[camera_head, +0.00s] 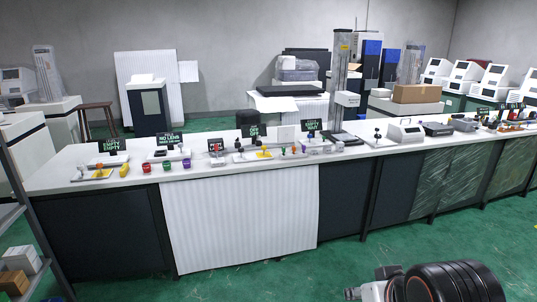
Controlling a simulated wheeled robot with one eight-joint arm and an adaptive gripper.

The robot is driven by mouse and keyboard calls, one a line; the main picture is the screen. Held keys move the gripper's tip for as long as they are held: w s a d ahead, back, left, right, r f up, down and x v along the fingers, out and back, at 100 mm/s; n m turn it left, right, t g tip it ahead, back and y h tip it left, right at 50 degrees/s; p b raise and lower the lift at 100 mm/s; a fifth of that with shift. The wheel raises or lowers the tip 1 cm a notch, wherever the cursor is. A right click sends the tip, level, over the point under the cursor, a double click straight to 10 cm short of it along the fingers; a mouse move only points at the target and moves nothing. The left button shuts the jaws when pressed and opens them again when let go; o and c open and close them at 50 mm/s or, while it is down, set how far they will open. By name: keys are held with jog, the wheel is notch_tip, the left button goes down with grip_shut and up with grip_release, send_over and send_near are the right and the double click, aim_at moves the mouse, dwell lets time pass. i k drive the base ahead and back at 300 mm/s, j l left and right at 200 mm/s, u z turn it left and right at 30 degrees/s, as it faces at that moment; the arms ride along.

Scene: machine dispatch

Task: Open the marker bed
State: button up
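No thing in view is labelled as the marker bed, and I cannot tell for sure which it is. A tall grey column machine (341,75) stands at the back of the long white counter (215,170). A dark flat plate (344,138) lies on the counter near the column's foot. Part of my arm (455,282), black and ribbed with a pale section, shows at the bottom right, in front of the counter and apart from it. No gripper fingers can be made out.
The counter carries small coloured items, such as a red cup (146,168), black signs (171,140) and a light grey device (406,132). A grey shelf (20,215) stands at the left edge. The green floor (270,278) before the counter is clear.

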aim_at(347, 136)
jog(key=i+l, duration=0.25)
jog(key=i, duration=0.2)
jog(key=i+l, duration=0.25)
jog(key=i, duration=0.2)
jog(key=i+l, duration=0.25)
jog(key=i, duration=0.2)
jog(key=i+l+z, duration=0.1)
jog(key=i+l, duration=0.2)
jog(key=i, duration=0.15)
